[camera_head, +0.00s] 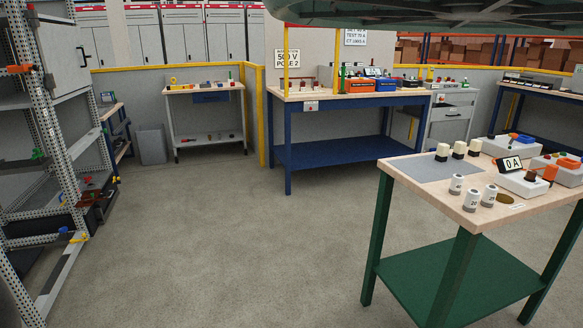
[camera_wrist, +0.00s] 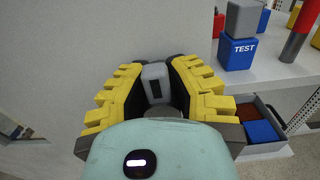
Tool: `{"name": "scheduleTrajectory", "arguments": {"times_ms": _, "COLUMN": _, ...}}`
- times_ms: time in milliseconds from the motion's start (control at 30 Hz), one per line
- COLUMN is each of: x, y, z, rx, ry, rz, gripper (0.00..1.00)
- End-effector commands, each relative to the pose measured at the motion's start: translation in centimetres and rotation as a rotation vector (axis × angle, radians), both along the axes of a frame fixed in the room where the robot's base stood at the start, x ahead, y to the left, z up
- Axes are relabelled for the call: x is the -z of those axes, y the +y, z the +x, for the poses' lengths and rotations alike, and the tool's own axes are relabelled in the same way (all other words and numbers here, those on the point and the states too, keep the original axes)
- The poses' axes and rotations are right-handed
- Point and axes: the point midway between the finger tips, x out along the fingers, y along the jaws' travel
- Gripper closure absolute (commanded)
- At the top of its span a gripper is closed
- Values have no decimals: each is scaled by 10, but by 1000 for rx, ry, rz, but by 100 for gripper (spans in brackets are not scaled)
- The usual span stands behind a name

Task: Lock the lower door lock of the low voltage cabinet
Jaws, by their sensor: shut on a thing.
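In the wrist view my gripper (camera_wrist: 156,98) has yellow and black fingers closed around a small grey block with a dark slot (camera_wrist: 153,74), which looks like the lock. The fingers hide its sides and lower part. A plain light grey panel (camera_wrist: 60,50) fills the left and middle behind it; it looks like a cabinet door. I cannot tell from the slot whether the lock is turned. My gripper is not in the head view. That view shows a pale grey door with a black handle (camera_head: 84,58) at the upper left; I cannot tell if it is the same door.
In the wrist view a blue TEST block (camera_wrist: 236,52) and an open bin (camera_wrist: 265,122) are close on the right. In the head view a green-legged table (camera_head: 420,192) stands at the right, a blue bench (camera_head: 335,154) behind it. The middle floor is clear.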

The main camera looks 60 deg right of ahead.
Motion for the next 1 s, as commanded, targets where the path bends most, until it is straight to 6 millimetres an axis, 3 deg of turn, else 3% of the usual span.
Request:
{"name": "scheduleTrajectory", "arguments": {"times_ms": 567, "x": 1, "y": 0, "z": 1, "rx": -1, "ry": 70, "rz": 51, "gripper": 100}}
{"name": "scheduleTrajectory", "arguments": {"times_ms": 1000, "x": 1, "y": -2, "z": 3, "rx": 0, "ry": 335, "rz": 256, "gripper": 100}}
